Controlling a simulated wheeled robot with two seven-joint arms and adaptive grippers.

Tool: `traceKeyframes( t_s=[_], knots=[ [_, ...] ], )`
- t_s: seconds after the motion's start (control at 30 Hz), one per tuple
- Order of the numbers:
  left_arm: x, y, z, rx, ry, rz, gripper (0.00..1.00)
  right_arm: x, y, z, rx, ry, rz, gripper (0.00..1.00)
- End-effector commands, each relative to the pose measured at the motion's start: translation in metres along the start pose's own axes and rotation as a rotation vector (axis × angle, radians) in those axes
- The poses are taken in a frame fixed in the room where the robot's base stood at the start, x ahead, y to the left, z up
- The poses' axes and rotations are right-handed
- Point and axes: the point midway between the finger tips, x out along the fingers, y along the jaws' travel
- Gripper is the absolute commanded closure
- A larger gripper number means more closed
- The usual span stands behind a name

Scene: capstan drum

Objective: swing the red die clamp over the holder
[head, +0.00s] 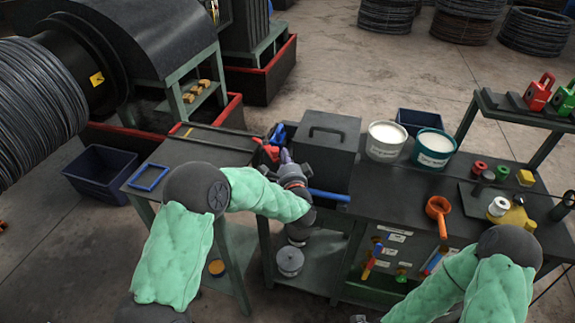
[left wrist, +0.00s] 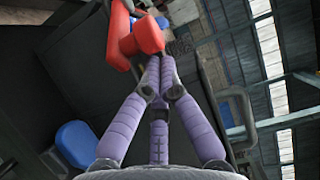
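The red die clamp (head: 268,152) is at the left end of the workbench, beside the dark box with a handle. It also shows in the left wrist view (left wrist: 148,35) as a thick red arm with a blunt end. My left gripper (head: 284,158) is right beside it. In the left wrist view its purple fingers (left wrist: 160,66) come together at the tips, just short of the clamp's red end. I see nothing held between them; whether they touch the clamp is unclear. The holder cannot be made out clearly near the clamp.
The dark handled box (head: 322,150) stands close right of my left gripper. A blue bar (head: 329,196) lies in front of it. Two buckets (head: 386,140) (head: 433,147) stand further right. A blue frame (head: 148,177) lies on the left table, which is otherwise mostly clear.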

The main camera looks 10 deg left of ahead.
Motion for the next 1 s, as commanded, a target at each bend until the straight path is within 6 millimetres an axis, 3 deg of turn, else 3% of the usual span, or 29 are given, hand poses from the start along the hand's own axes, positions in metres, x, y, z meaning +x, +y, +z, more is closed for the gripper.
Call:
traceKeyframes(
  t_s=[1.0],
  knots=[
    [0.0025,0.0000,0.0075,0.000,0.077,0.000,1.00,0.0032,0.0011,-0.0002,0.000,0.000,0.000,0.60]
  ],
)
